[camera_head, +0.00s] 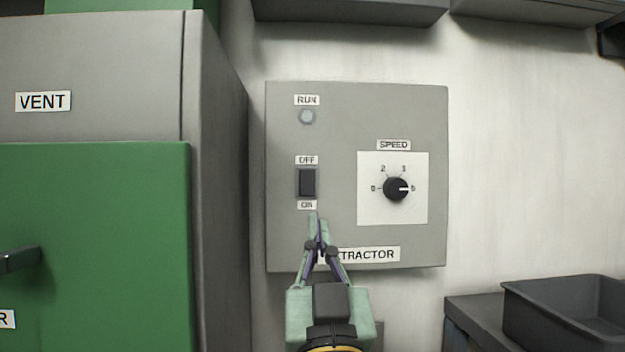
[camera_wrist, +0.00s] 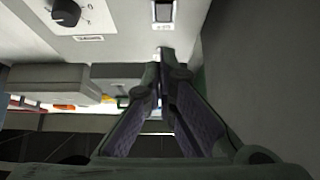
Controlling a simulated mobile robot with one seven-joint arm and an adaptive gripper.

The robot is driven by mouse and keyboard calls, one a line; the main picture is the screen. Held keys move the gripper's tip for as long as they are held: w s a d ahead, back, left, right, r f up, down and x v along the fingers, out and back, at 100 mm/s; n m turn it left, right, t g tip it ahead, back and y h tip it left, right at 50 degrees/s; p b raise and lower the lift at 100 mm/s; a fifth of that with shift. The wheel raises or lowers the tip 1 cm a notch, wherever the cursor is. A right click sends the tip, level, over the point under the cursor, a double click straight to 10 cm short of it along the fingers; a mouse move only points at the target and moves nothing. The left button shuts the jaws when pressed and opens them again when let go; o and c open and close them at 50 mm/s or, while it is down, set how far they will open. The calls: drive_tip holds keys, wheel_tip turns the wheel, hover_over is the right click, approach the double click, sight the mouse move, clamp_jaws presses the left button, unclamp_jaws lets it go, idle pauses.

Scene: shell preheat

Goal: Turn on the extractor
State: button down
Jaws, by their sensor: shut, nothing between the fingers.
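The extractor panel (camera_head: 330,135) is a grey box on the wall. Its black rocker switch (camera_head: 307,182) sits between an OFF label above and an ON label (camera_head: 307,205) below. The switch also shows at the top of the wrist view (camera_wrist: 163,11). The RUN lamp (camera_head: 307,117) above it looks pale and unlit. The black speed knob (camera_head: 396,189) has its white mark pointing right, toward 5. My gripper (camera_head: 316,220) is shut and empty, its tips just below the ON label. I cannot tell whether the tips touch the panel.
A grey cabinet labelled VENT (camera_head: 43,101) with a green door (camera_head: 95,240) stands close on the left. A dark tray (camera_head: 565,315) sits on a surface at lower right. Shelves (camera_head: 350,10) hang above. The wall right of the panel is bare.

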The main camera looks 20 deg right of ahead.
sight(310, 175)
drive_tip(key=p+x, duration=0.5)
drive_tip(key=p, duration=0.4)
drive_tip(key=shift+w+r, duration=0.15)
drive_tip(key=shift+r, duration=0.05)
drive_tip(key=p, duration=0.4)
drive_tip(key=shift+w+r, duration=0.1)
drive_tip(key=shift+r, duration=0.15)
drive_tip(key=shift+w+d+r+p, duration=0.1)
drive_tip(key=shift+w+d+p, duration=0.2)
drive_tip(key=shift+w+p, duration=0.7)
drive_tip(key=shift+w+d+r+p, duration=0.1)
drive_tip(key=shift+w+d+p, duration=0.15)
drive_tip(key=shift+w+p, duration=0.7)
drive_tip(key=shift+w+d+r+p, duration=0.1)
drive_tip(key=shift+w+d+p, duration=0.2)
drive_tip(key=shift+w+p, duration=0.65)
drive_tip(key=shift+s+f, duration=0.1)
